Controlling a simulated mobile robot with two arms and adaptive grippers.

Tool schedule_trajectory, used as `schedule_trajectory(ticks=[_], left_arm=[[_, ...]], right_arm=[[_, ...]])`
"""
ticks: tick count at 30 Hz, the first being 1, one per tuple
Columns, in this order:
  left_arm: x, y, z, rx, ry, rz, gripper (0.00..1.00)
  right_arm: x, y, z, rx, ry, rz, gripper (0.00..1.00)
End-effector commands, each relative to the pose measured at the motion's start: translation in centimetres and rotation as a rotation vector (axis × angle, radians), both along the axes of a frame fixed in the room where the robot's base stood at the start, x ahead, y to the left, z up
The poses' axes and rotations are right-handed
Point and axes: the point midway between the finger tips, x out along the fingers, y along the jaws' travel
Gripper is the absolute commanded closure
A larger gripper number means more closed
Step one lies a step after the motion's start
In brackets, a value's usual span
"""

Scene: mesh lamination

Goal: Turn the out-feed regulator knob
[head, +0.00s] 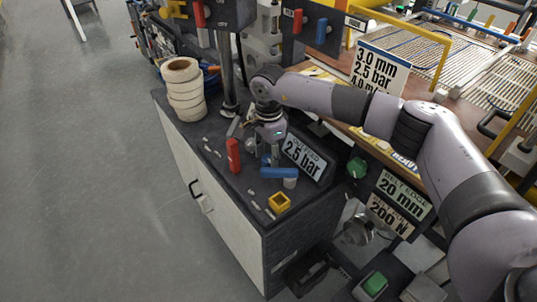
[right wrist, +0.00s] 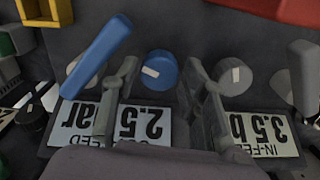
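The blue out-feed regulator knob (right wrist: 160,70) has a white mark on its face. It stands by the "OUT-FEED 2.5 bar" sign (right wrist: 72,125), which is upside down in the right wrist view and upright in the head view (head: 306,160). My right gripper (right wrist: 161,66) is open, with one finger on each side of the knob; I cannot tell whether either finger touches it. In the head view my right gripper (head: 267,148) points down over the dark cabinet top and largely hides the knob. My left gripper is not in view.
A grey knob (right wrist: 236,77) sits beside the right finger, by the in-feed sign (right wrist: 266,136). White rolls (head: 184,90) stand behind.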

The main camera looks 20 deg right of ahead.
Motion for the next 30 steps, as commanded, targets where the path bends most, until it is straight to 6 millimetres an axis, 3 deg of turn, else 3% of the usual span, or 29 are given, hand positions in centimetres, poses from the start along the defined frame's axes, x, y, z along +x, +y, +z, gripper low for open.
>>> schedule_trajectory(ticks=[6,10,24,30], left_arm=[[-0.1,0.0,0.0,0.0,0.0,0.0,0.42],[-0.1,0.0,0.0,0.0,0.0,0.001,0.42],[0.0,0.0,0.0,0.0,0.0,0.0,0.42],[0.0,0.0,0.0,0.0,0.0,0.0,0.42]], right_arm=[[-0.1,0.0,0.0,0.0,0.002,0.001,0.59],[0.0,0.0,1.0,-0.001,0.0,0.001,0.59],[0.0,0.0,10.1,0.0,-0.001,0.0,0.59],[0.0,0.0,11.8,0.0,0.001,0.0,0.59]])
